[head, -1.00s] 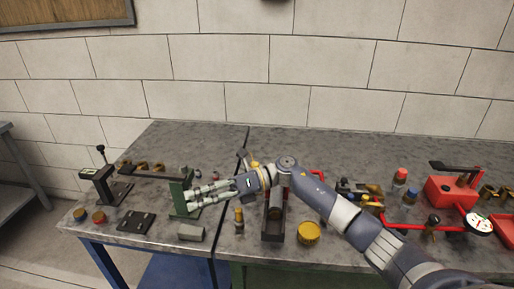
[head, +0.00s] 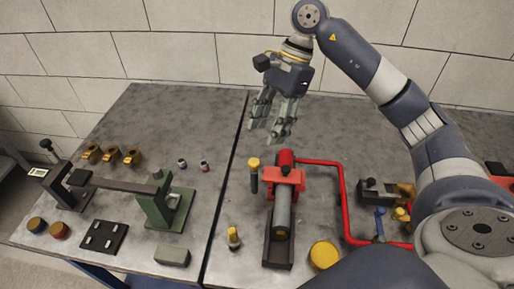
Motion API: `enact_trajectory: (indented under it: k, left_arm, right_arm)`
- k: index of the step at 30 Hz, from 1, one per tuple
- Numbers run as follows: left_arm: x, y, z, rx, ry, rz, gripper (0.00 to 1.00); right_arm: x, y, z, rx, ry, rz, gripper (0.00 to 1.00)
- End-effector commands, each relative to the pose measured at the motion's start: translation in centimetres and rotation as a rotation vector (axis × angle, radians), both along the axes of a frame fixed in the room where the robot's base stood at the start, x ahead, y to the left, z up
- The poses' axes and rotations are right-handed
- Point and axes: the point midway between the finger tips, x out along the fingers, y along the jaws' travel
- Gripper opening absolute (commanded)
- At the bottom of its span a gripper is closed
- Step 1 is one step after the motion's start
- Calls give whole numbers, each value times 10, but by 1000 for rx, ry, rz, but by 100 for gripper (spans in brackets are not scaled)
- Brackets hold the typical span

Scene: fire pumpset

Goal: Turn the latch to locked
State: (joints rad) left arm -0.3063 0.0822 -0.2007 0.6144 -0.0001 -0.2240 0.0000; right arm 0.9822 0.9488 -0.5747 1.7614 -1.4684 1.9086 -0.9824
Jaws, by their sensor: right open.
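A green bracket (head: 162,209) stands on the left part of the bench. A long dark bar (head: 122,184) runs from a black stand on the left to the top of this bracket. A small grey part (head: 174,201) shows on the bracket's right side. I cannot tell for sure which part is the latch or how it is set. My right gripper (head: 266,131) is open and empty, fingers pointing down, above the back of the bench and clear of the bracket. My left gripper is not in view.
A red-clamped cylinder (head: 283,205) lies in a dark cradle, with a red pipe (head: 341,190) to its right. Yellow-capped parts, brass fittings (head: 111,155), a black plate (head: 103,237) and a grey block (head: 172,257) lie around.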

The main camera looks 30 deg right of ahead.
Motion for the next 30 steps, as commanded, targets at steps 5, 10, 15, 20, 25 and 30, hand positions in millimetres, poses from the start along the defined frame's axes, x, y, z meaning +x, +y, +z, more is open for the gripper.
enact_trajectory:
  k: [5,10,15,20,25,30]
  left_arm:
    - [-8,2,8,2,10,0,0]
    - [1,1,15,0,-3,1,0]
    - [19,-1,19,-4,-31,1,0]
    - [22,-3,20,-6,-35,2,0]
    - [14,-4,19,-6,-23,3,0]
    - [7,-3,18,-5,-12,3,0]
  right_arm:
    - [-4,13,-31,1,7,0,45]
    - [-4,25,-57,3,4,-1,45]
    - [-5,31,-74,4,2,-1,45]
    - [-5,33,-78,4,-1,-3,45]
    - [-4,33,-79,4,-1,-3,45]
    - [-5,33,-78,4,-1,-3,11]
